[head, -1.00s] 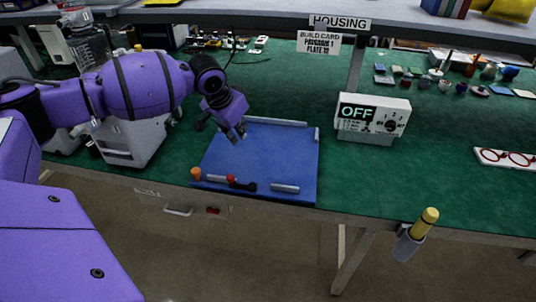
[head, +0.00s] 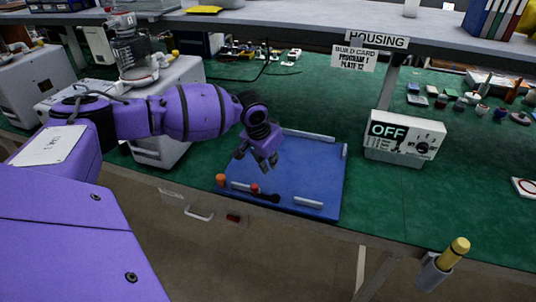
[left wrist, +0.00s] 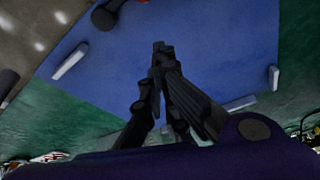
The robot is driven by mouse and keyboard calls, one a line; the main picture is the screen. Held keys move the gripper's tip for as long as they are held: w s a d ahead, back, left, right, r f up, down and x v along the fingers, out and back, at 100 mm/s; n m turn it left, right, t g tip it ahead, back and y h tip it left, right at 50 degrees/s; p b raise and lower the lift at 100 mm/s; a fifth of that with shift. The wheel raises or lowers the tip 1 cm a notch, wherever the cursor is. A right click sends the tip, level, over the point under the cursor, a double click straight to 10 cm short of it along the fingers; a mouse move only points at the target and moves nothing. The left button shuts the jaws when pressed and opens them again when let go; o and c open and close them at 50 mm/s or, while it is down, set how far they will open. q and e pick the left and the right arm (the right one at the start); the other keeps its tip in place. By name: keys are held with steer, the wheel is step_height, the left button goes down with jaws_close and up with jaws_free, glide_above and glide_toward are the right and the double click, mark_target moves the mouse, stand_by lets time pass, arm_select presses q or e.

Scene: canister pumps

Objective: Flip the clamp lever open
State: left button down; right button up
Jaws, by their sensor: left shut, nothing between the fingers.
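A blue plate (head: 311,172) lies on the green bench near its front edge. On the plate's front left edge is a dark lever (head: 268,197) with a red knob (head: 254,188) beside it; it appears to lie flat along the edge. An orange knob (head: 221,180) stands at the corner. My left gripper (head: 264,162) is over the plate's left part, behind the lever and apart from it. In the left wrist view its fingers (left wrist: 159,48) are together and empty above the blue surface. A dark rounded part (left wrist: 105,16) shows there at the top left. My right gripper is not seen.
Pale bars edge the plate, one at the back (head: 309,135) and one at the front right (head: 308,203). A white box reading OFF (head: 404,137) stands right of the plate. A shelf (head: 300,27) overhangs the back. A yellow-topped holder (head: 443,262) sits at the front right.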

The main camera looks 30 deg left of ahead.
mark_target(255, 190)
arm_select(q)
steer(key=shift+x, duration=1.15)
steer(key=s, duration=0.1)
steer(key=s+p, duration=0.1)
steer(key=s, duration=0.1)
steer(key=shift+a+r, duration=0.3)
steer(key=shift+r, duration=0.05)
steer(key=shift+s+f, duration=0.1)
steer(key=shift+s, duration=0.35)
steer(key=shift+f, duration=0.2)
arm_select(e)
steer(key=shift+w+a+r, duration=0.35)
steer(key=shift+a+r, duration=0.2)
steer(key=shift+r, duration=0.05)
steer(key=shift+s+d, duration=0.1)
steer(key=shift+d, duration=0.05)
